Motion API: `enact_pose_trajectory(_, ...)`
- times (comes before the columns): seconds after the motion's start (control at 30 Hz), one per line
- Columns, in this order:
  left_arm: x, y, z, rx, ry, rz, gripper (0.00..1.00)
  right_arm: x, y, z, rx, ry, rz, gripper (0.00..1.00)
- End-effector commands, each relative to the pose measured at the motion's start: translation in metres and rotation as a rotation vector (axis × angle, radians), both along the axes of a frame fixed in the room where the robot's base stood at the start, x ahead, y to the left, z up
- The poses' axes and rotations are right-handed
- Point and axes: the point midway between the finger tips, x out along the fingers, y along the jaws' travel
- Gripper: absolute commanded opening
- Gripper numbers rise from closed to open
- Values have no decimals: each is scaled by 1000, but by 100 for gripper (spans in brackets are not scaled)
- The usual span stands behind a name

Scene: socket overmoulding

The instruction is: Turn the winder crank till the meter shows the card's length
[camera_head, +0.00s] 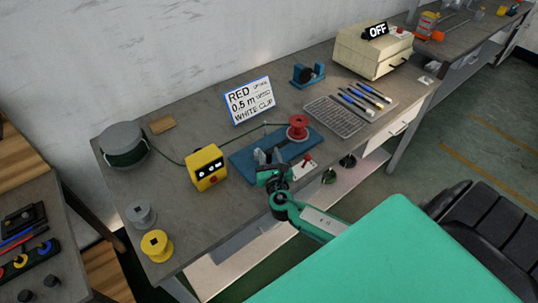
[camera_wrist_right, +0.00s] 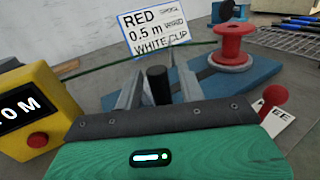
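The white card (camera_head: 248,100) reads "RED SPOOL 0.5 m WOUND WHITE CLIP"; it also shows in the wrist view (camera_wrist_right: 153,32). The yellow meter (camera_head: 206,168) stands left of the winder; in the wrist view its cut-off display (camera_wrist_right: 20,106) ends in "0 M". The winder has a blue base (camera_head: 243,164) and carries a red spool (camera_head: 298,128). My right gripper (camera_wrist_right: 158,90) is at the winder's near left part. Its fingers are apart, with the upright black crank handle (camera_wrist_right: 157,86) between them and gaps at both sides. My left gripper is not in view.
A green cable (camera_head: 171,160) runs from a grey drum (camera_head: 122,136) to the meter and on towards the spool. A red-knobbed lever (camera_wrist_right: 273,98) stands right of the gripper. Grey (camera_head: 140,214) and yellow (camera_head: 157,245) spools stand at front left. Pens (camera_head: 362,100) lie at right.

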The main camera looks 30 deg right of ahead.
Motion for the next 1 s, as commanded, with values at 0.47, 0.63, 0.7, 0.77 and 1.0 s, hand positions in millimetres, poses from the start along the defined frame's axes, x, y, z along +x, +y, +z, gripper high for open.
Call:
enact_pose_trajectory(0.47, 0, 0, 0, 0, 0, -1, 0, 0, 0, 0, 1, 0, 0, 0)
enact_pose_trajectory(0.63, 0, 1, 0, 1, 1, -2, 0, 0, 1, 0, 1, 0, -4, 0)
enact_pose_trajectory(0.7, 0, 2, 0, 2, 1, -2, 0, 0, 2, 0, 2, 0, -14, 0)
enact_pose_trajectory(0.77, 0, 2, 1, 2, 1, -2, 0, 0, 3, 0, 4, -1, -30, 0)
enact_pose_trajectory(1.0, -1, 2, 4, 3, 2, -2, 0, 1, 12, 0, 7, -2, -156, 0)
